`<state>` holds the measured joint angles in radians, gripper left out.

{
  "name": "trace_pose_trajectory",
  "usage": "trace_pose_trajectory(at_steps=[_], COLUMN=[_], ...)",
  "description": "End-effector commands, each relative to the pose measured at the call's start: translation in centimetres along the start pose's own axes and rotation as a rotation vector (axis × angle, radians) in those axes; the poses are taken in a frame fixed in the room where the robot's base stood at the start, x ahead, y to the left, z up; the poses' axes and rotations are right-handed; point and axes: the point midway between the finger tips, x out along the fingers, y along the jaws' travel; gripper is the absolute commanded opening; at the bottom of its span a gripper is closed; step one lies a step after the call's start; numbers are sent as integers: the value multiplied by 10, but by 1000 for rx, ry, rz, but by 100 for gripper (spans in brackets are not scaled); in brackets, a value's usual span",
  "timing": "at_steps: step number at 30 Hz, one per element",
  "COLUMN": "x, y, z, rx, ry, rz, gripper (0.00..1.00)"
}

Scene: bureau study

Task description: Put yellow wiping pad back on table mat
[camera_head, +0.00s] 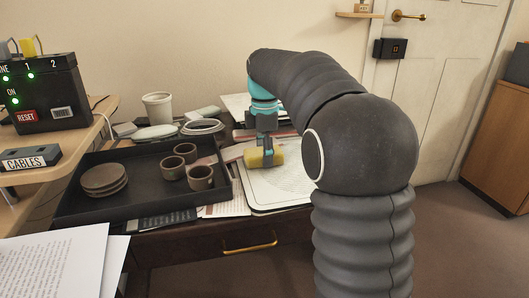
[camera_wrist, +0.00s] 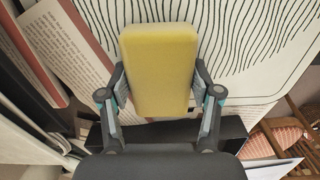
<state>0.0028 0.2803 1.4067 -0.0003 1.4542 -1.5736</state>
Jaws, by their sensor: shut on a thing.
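The yellow wiping pad (camera_head: 264,157) is a small block between the fingers of my gripper (camera_head: 266,140), which is shut on it. In the wrist view the pad (camera_wrist: 160,68) sits lengthwise between the two fingers (camera_wrist: 160,98). The table mat (camera_head: 283,187) is white with dark wavy lines and a dark border, and lies on the desk at the right. It also shows in the wrist view (camera_wrist: 268,68) behind the pad. The pad is over the mat's left part, low in the head view; I cannot tell whether it touches the mat.
A black tray (camera_head: 139,205) with stacked brown saucers (camera_head: 104,178) and several brown cups (camera_head: 186,152) stands left of the mat. Papers (camera_head: 225,208) lie between them. A white cup (camera_head: 157,108) and dishes stand behind the tray. The mat's right part is partly hidden by my arm.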

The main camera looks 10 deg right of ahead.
Motion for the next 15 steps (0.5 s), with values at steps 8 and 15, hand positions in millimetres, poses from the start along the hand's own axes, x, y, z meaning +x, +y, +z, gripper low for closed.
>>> trace_pose_trajectory(at_steps=[8,15], x=[0,-4], y=[0,0], z=[0,0], rx=[0,0], ry=[0,0], rz=[0,1], gripper=[89,89])
